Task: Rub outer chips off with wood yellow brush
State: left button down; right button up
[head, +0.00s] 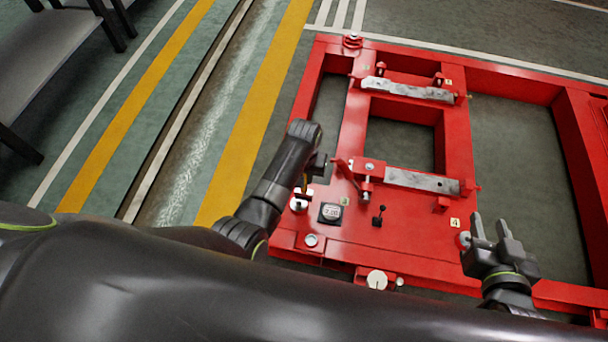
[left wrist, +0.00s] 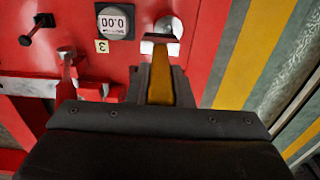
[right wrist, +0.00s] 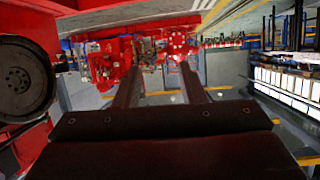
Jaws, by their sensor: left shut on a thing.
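My left gripper (head: 312,172) is shut on the yellow brush (left wrist: 160,82), whose handle stands between the fingers in the left wrist view. The brush's far end reaches a pale round fitting (head: 298,203) on the red frame; I cannot tell whether they touch. In the head view the brush is mostly hidden by my gripper. My right gripper (head: 489,228) is open and empty near the frame's lower right. Two grey metal pads, one farther (head: 408,90) and one nearer (head: 422,182), lie on the red frame (head: 455,140). Their surfaces look mottled; I cannot make out separate chips.
A digital gauge reading 0.00 (head: 330,212) and a black lever (head: 379,216) stand on the frame near my left gripper. Red clamps flank the pads. A grey bench (head: 45,45) stands at the far left. Striped floor beside the frame is clear.

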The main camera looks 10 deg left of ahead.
pick_arm(q)
jog(key=shift+f+b, duration=0.55)
jog(key=shift+b, duration=0.05)
jog(key=shift+f+b, duration=0.5)
jog(key=shift+b, duration=0.1)
pick_arm(e)
notch_tip(320, 180, up, 17)
jog(key=n+t, duration=0.2)
jog(key=t, duration=0.8)
jog(key=shift+w+a+f+t, duration=0.15)
jog(key=shift+a+f+t, duration=0.05)
jog(key=shift+a+t, duration=0.2)
jog(key=shift+r, duration=0.15)
pick_arm(q)
jog(key=shift+p, duration=0.4)
pick_arm(e)
jog(key=shift+r, duration=0.3)
